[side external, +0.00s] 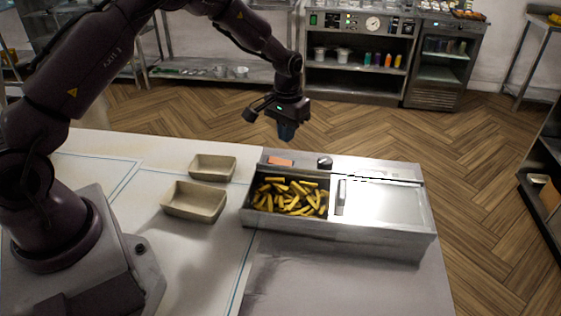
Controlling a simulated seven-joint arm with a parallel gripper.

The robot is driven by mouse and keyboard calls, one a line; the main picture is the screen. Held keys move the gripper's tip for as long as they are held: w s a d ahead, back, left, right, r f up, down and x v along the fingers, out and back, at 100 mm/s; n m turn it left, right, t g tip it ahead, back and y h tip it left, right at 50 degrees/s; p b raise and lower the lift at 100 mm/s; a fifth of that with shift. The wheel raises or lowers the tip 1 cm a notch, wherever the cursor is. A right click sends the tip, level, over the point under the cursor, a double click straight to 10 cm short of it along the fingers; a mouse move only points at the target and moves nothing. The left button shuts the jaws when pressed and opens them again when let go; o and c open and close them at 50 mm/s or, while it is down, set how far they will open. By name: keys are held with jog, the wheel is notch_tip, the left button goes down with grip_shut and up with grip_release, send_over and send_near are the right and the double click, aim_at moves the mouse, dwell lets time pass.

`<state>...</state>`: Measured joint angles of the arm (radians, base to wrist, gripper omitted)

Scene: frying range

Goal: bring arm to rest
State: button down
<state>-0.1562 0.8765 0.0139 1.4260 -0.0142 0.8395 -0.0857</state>
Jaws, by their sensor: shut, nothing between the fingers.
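My gripper (287,131) hangs in the air above the back edge of the fryer, pointing down. It is shut and empty, and its fingers look dark blue. My dark arm reaches in from the left and arches over the table. The fryer (340,234) is a metal unit on the table; its left basin holds a heap of yellow fries (292,197). A flat metal lid (385,203) with an upright handle covers its right side.
Two empty beige trays, one nearer (193,201) and one farther (212,168), stand left of the fryer. A black knob (324,162) and an orange piece (279,161) are on its back ledge. The white table (340,285) is clear in front. Shelves line the far wall.

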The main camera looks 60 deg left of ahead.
jog(key=shift+s+d+f+g, duration=0.1)
jog(key=shift+s+f+g, duration=0.15)
jog(key=shift+s, duration=0.35)
jog(key=shift+s+d+f+g, duration=0.15)
jog(key=shift+s+f, duration=0.1)
jog(key=shift+s, duration=0.35)
jog(key=s+d+r+m+t, duration=0.1)
jog(key=s+d+r+t, duration=0.2)
jog(key=s+r, duration=0.9)
jog(key=s+d+r+m+t, duration=0.2)
jog(key=s+d+r+t, duration=0.1)
jog(key=s+r, duration=1)
jog(key=shift+s+d, duration=0.65)
jog(key=shift+d, duration=0.15)
